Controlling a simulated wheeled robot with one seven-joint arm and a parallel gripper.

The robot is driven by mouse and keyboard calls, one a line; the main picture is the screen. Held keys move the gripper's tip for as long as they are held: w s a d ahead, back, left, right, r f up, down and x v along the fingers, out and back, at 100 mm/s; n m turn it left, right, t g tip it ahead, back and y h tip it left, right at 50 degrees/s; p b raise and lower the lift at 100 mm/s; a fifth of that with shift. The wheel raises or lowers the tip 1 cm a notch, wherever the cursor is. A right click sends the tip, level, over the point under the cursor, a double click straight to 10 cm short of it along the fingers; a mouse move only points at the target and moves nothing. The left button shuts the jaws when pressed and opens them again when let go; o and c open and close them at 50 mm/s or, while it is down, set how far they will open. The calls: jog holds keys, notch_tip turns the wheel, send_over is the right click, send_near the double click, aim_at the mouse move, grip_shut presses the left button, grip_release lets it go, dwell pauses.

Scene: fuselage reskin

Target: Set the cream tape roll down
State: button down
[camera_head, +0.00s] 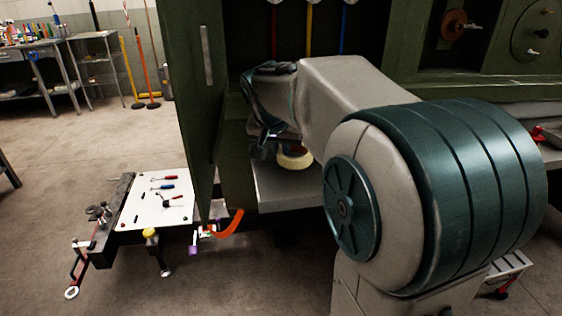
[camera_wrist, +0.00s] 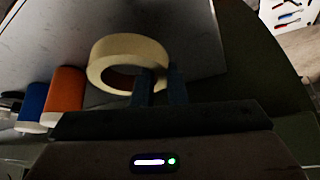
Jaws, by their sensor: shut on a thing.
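The cream tape roll (camera_wrist: 127,50) shows in the wrist view, with my gripper (camera_wrist: 158,85) shut on its near right wall. One dark finger is inside the ring and the other is outside it. In the head view the roll (camera_head: 295,160) hangs at my gripper (camera_head: 268,148), just above a grey shelf (camera_head: 290,190) in the green cabinet. The grey surface (camera_wrist: 205,25) also lies under the roll in the wrist view. Whether the roll touches it I cannot tell.
In the wrist view an orange cylinder (camera_wrist: 65,90) and a blue one (camera_wrist: 33,98) stand left of the roll. A green cabinet door (camera_head: 200,110) stands left of the shelf. A white-topped tool cart (camera_head: 158,205) is at the lower left. Grey surface is free beyond the roll.

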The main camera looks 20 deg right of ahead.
aim_at(279, 153)
notch_tip(279, 153, down, 3)
jog(key=shift+f+b, duration=0.1)
jog(key=shift+b, duration=0.65)
jog(key=shift+w+f, duration=0.1)
jog(key=shift+w, duration=0.05)
jog(key=shift+w+d, duration=0.1)
jog(key=shift+d, duration=0.05)
jog(key=c, duration=1.9)
grip_release()
jog(key=o, duration=0.4)
jog(key=shift+o, duration=0.2)
